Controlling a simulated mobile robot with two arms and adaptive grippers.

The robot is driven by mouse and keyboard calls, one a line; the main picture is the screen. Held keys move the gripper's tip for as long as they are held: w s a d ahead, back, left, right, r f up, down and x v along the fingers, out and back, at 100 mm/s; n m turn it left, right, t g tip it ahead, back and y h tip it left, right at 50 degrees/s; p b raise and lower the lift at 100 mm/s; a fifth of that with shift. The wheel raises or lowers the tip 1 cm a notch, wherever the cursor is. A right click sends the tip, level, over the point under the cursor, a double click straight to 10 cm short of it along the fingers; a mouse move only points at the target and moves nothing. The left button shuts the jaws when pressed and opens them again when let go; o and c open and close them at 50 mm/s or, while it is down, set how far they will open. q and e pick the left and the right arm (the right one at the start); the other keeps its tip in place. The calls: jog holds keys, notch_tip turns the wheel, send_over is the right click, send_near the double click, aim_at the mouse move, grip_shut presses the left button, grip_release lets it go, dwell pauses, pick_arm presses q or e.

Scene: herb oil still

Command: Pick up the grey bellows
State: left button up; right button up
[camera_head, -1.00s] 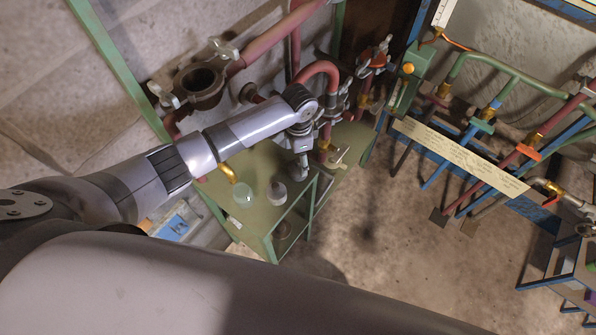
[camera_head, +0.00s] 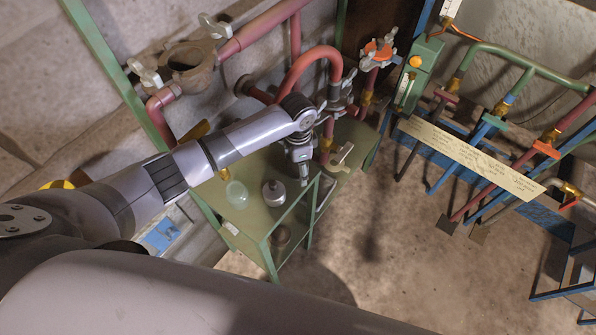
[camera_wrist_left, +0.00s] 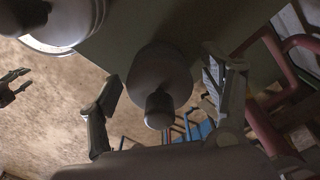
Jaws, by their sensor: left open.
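A small light grey rounded thing with a narrow knob, which looks like the grey bellows (camera_head: 274,193), stands on the green table in the head view. My left gripper (camera_head: 304,180) points down just to the right of it. In the left wrist view a grey rounded body with a narrower knob, likely the same bellows (camera_wrist_left: 158,85), sits between the two spread fingers of the left gripper (camera_wrist_left: 165,95). Gaps show on both sides, so the fingers do not visibly touch it. My right gripper is not seen in the head view.
A pale glass jar (camera_head: 237,194) stands left of the bellows on the green table (camera_head: 257,222). Red pipes (camera_head: 300,65) rise behind it. A rack of coloured pipes (camera_head: 510,140) stands at the right. A small jaw-like metal thing (camera_wrist_left: 12,84) shows at the left wrist view's edge; I cannot tell what it is.

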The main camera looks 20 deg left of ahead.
pick_arm(q)
jog(key=c, duration=1.3)
